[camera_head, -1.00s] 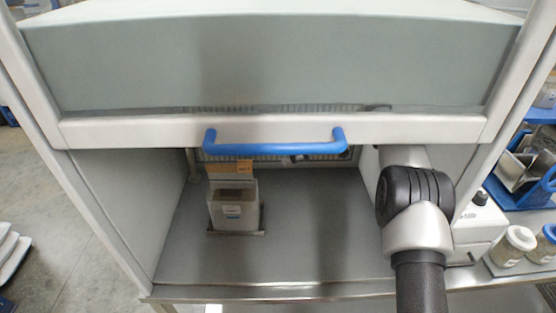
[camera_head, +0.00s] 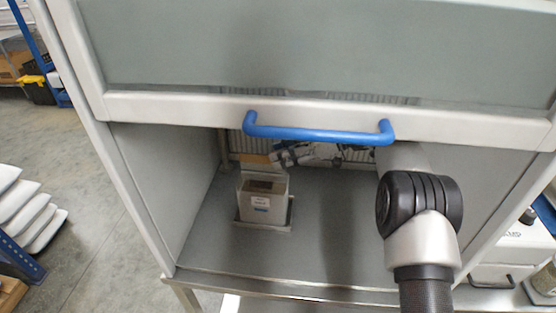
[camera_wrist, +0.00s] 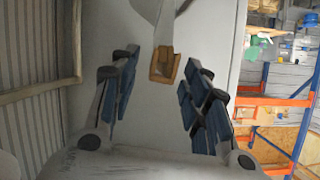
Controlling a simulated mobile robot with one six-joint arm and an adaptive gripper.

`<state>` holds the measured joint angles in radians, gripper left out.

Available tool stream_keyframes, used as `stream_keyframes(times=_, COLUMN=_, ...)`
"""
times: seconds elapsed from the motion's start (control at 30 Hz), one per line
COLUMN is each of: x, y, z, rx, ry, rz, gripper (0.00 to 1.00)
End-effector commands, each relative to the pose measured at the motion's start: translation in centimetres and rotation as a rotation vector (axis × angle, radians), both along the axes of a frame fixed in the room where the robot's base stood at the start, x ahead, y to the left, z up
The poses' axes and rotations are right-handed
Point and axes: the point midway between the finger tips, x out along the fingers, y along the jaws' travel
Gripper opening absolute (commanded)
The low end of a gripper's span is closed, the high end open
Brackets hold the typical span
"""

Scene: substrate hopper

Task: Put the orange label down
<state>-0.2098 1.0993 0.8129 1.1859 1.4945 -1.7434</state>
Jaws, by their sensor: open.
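An orange-brown card with the orange label (camera_head: 256,159) stands upright at the back of an open-topped grey box (camera_head: 262,208) in the head view. The box holds brown material and has a white label on its front. My gripper (camera_head: 285,155) is partly hidden behind the blue handle, to the right of the card and apart from the box. In the wrist view my gripper (camera_wrist: 160,110) is open, with its blue-padded fingers apart and nothing clasped. An orange-brown piece (camera_wrist: 167,65) shows beyond the fingertips; I cannot tell whether it is the label.
The box stands on a metal plate (camera_head: 284,222) on the cabinet floor (camera_head: 330,240). A raised sash with a blue handle (camera_head: 318,135) hangs over the opening. Cabinet walls stand at both sides. The floor right of the box is clear. White sacks (camera_head: 30,215) lie outside at left.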

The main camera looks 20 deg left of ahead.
Motion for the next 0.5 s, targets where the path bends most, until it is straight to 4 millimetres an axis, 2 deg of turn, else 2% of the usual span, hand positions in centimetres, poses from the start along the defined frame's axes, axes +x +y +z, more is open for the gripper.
stream_keyframes(times=0.17, x=0.04, y=-0.04, z=0.09, rx=0.000, ry=-0.001, rz=-0.001, gripper=0.43)
stream_keyframes(times=0.5, x=0.04, y=-0.05, z=0.09, rx=0.000, ry=0.000, rz=-0.001, gripper=0.20)
